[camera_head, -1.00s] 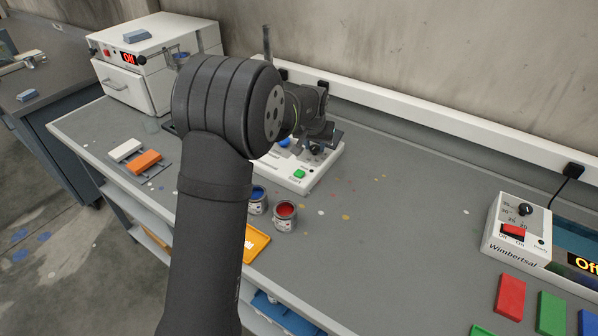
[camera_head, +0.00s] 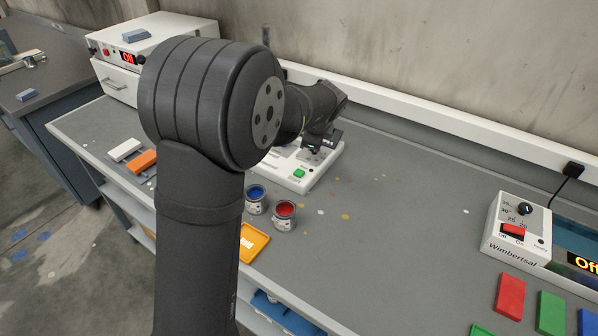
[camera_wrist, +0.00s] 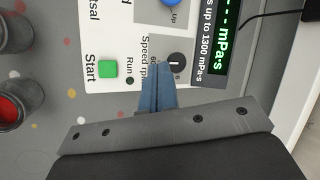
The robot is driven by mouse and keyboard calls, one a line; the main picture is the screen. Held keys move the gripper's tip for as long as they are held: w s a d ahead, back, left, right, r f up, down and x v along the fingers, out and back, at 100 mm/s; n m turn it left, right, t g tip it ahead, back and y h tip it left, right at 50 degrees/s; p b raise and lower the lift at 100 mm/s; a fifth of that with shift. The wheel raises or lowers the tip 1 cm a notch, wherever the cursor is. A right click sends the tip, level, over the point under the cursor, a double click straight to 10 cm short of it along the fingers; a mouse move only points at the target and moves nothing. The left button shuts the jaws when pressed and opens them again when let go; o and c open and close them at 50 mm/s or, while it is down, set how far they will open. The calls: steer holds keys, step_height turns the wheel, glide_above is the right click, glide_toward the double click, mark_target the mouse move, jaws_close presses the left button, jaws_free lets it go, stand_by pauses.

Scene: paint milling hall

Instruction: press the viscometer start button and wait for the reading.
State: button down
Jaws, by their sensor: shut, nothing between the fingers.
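The viscometer (camera_head: 312,178) is a white unit at the back of the bench, partly hidden behind my arm in the head view. Its green Start button (camera_head: 299,173) shows at the front edge, and also in the wrist view (camera_wrist: 108,69). In the wrist view, a small Run lamp (camera_wrist: 130,81) looks dark, and the display (camera_wrist: 232,25) reads dashes before "mPa·s". My gripper (camera_wrist: 158,66) is shut and empty, with its blue-grey fingertips over the panel beside the speed knob (camera_wrist: 176,60), to the right of the Start button. I cannot tell its exact height.
Blue (camera_head: 256,199) and red (camera_head: 284,215) paint pots stand in front of the viscometer, near an orange tray (camera_head: 254,243). A Wimbertsal unit (camera_head: 515,235) and coloured blocks are at right. The bench between is clear.

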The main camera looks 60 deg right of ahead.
steer(key=a+r+m+t, duration=0.3)
steer(key=a+r+m, duration=0.2)
steer(key=m, duration=1.3)
steer(key=shift+a+r+t, duration=0.4)
steer(key=shift+a, duration=0.25)
steer(key=shift+w+f, duration=0.1)
glide_above(296, 174)
steer(key=shift+f, duration=4.3)
steer(key=shift+f, duration=0.1)
steer(key=shift+f, duration=0.35)
steer(key=shift+f, duration=0.65)
steer(key=shift+r, duration=1.1)
